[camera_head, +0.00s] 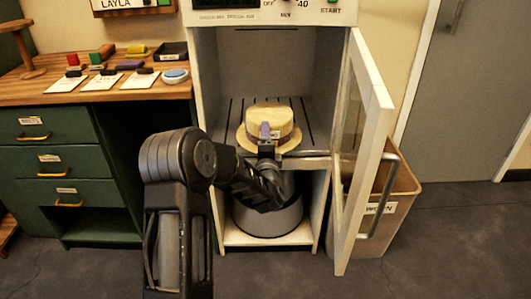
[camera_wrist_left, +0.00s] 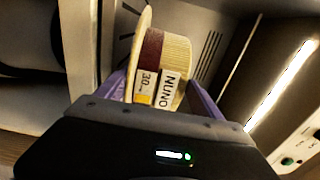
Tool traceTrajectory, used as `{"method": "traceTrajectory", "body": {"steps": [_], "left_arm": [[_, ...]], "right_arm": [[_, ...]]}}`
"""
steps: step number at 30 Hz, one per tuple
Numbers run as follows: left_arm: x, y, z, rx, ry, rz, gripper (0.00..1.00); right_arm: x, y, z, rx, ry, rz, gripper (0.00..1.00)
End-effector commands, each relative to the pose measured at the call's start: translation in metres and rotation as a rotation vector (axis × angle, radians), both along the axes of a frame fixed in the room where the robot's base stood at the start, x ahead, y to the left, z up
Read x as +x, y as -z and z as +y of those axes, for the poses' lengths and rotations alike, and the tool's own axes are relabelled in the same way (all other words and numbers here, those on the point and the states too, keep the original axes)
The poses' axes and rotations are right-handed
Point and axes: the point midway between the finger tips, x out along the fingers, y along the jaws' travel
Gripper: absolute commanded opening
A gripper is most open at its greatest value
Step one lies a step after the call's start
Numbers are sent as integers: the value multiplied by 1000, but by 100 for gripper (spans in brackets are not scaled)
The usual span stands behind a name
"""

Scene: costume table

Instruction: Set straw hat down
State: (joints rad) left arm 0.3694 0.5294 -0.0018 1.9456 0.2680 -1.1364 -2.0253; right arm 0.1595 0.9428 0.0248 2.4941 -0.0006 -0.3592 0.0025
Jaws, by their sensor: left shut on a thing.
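The straw hat (camera_head: 272,116) is pale yellow with a flat crown, and it is inside the open steamer cabinet (camera_head: 204,110), over the slatted shelf (camera_head: 308,132). I cannot tell whether its brim touches the shelf. My left gripper (camera_head: 267,142) reaches in from the front and is shut on the hat. In the left wrist view the hat (camera_wrist_left: 178,52) sits between the purple fingers (camera_wrist_left: 158,100). A dark red band and tags reading "NUNO" and "30" show there. My right gripper is out of view.
The cabinet's glazed door (camera_head: 362,150) stands open at the right, in front of a bin (camera_head: 400,195). A round grey pot (camera_head: 268,218) stands in the lower compartment.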

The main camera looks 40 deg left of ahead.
Motion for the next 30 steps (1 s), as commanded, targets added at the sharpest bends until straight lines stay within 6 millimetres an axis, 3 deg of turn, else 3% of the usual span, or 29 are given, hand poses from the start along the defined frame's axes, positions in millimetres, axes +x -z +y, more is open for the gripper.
{"method": "traceTrajectory", "body": {"steps": [8, 18, 28, 29, 30], "left_arm": [[0, 0, 0, 1, 0, -2, 18], [0, 37, 1, 0, -1, -1, 18], [0, 39, 0, 1, 0, -2, 18], [0, 40, 0, 1, 0, -1, 77], [0, 39, 0, -1, 0, -1, 81]], "right_arm": [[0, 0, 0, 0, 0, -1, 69], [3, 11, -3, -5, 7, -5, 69], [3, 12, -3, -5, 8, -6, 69], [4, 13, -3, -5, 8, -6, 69], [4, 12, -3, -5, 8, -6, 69]]}}
